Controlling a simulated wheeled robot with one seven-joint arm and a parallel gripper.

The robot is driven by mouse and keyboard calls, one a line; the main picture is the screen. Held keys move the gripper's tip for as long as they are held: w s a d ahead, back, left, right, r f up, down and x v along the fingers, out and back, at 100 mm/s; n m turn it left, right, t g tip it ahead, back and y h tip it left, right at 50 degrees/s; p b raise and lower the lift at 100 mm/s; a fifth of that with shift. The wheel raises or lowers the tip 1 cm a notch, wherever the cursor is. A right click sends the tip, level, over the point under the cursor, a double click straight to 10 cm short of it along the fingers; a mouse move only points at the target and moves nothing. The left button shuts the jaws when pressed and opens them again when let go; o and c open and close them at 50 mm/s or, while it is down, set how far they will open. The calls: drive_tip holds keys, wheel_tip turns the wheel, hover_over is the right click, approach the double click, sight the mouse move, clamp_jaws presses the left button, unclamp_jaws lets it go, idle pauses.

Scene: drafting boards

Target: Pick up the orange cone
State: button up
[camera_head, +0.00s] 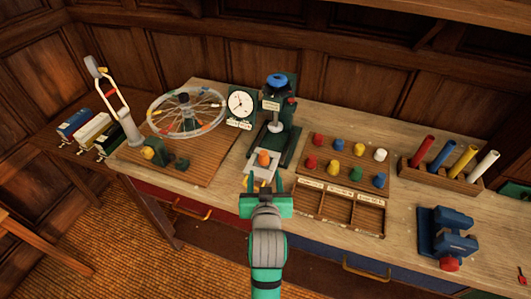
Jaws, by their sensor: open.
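An orange, rounded cone-like piece (264,158) stands on a pale grey plate (261,174) in front of a dark green upright device. My gripper (263,184) is open and empty. In the picture it is just below the orange piece, nearer to me and apart from it. The base of the orange piece is small in view, and the exact gap to my fingers is hard to tell.
The green device (278,112) with a blue knob rises behind. A wooden board (340,152) with coloured pegs and a sectioned tray (340,212) lie right. A spoked wheel (187,108) stands left, with a dial (241,103) beside it. A blue vise (446,235) is far right.

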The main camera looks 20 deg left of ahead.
sight(264, 157)
drive_tip(key=shift+w+a+r, duration=0.3)
drive_tip(key=shift+w+r, duration=0.1)
drive_tip(key=shift+w, duration=0.15)
drive_tip(key=shift+w+a+r, duration=0.3)
drive_tip(key=shift+w+r, duration=0.05)
drive_tip(key=shift+w, duration=0.2)
drive_tip(key=x, duration=0.4)
drive_tip(key=shift+w+a+f, duration=0.15)
drive_tip(key=shift+w+a, duration=0.1)
drive_tip(key=shift+d+f+x, duration=0.15)
drive_tip(key=shift+x, duration=1.2)
drive_tip(key=shift+d+f+x, duration=0.15)
drive_tip(key=shift+f+x, duration=0.05)
drive_tip(key=shift+x, duration=1.15)
drive_tip(key=c, duration=1.2)
drive_tip(key=shift+r, duration=0.1)
